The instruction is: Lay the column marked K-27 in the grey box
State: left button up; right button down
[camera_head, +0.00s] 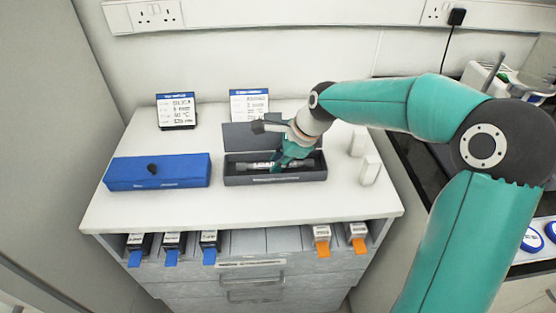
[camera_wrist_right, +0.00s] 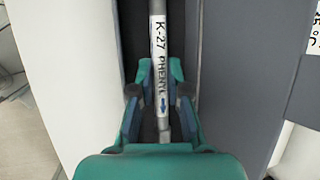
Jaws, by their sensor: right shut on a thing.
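The grey box (camera_head: 275,180) stands open on the white top, its lid (camera_head: 240,136) raised at the back. The column marked K-27 (camera_head: 258,165) lies lengthwise at the box, within its walls as seen from above; whether it rests on the floor of the box cannot be told. In the wrist view the column (camera_wrist_right: 160,40) is a pale rod with a label reading "K-27 PHENYL" and a blue arrow. My right gripper (camera_head: 283,163) reaches down over the box and is shut on the column, its fingers on both sides. My left gripper is not in view.
A closed blue box (camera_head: 157,173) stands left of the grey box. Two small signs (camera_head: 176,111) (camera_head: 249,105) stand behind. Slots below the front edge hold columns with blue tags (camera_head: 172,247) and orange tags (camera_head: 321,243).

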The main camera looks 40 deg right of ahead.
jog(key=c, duration=1.1)
grip_release()
jog(key=shift+o, duration=0.2)
jog(key=shift+s+f, duration=0.1)
